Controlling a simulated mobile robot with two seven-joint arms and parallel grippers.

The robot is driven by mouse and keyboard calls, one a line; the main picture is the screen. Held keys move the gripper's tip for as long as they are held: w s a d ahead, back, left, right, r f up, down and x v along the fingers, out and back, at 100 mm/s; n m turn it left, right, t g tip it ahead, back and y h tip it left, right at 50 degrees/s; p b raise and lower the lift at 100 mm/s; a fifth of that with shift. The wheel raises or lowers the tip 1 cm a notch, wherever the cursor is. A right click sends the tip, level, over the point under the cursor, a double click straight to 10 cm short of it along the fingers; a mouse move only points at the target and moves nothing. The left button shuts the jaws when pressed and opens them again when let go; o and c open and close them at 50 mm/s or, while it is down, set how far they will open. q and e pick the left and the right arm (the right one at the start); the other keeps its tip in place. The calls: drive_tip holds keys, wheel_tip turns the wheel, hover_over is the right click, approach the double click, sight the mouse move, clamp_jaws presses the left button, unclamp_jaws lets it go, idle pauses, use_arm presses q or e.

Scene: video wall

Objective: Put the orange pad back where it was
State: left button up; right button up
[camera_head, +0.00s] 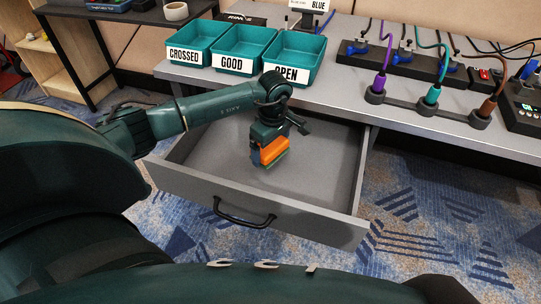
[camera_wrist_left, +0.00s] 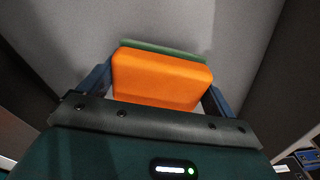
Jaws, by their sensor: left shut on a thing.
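The orange pad (camera_head: 272,150) is an orange block with a green layer along one edge. My left gripper (camera_head: 268,156) is shut on it, inside the open grey drawer (camera_head: 205,150). In the left wrist view the orange pad (camera_wrist_left: 160,78) sits between the two blue fingers of my left gripper (camera_wrist_left: 158,88), with its green edge toward the drawer floor (camera_wrist_left: 95,35). I cannot tell whether the pad touches the floor. The rest of the drawer looks empty. My right gripper is not in view.
Teal bins labelled CROSSED (camera_head: 193,42), GOOD (camera_head: 241,49) and OPEN (camera_head: 293,58) stand on the grey table (camera_head: 350,95) above the drawer. A power strip (camera_head: 402,62) and coloured cables lie at the right. The drawer's front has a black handle (camera_head: 244,217).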

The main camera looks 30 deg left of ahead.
sight(273, 146)
use_arm(q)
drive_tip(key=shift+f, duration=1.6)
drive_tip(key=shift+f+b, duration=0.15)
drive_tip(key=shift+b, duration=0.25)
drive_tip(key=o, duration=1)
drive_tip(key=shift+r+p, duration=0.35)
drive_tip(key=shift+r, duration=0.3)
drive_tip(key=r, duration=0.3)
drive_tip(key=r+p, duration=0.1)
drive_tip(key=r, duration=0.7)
drive_tip(key=shift+d, duration=0.35)
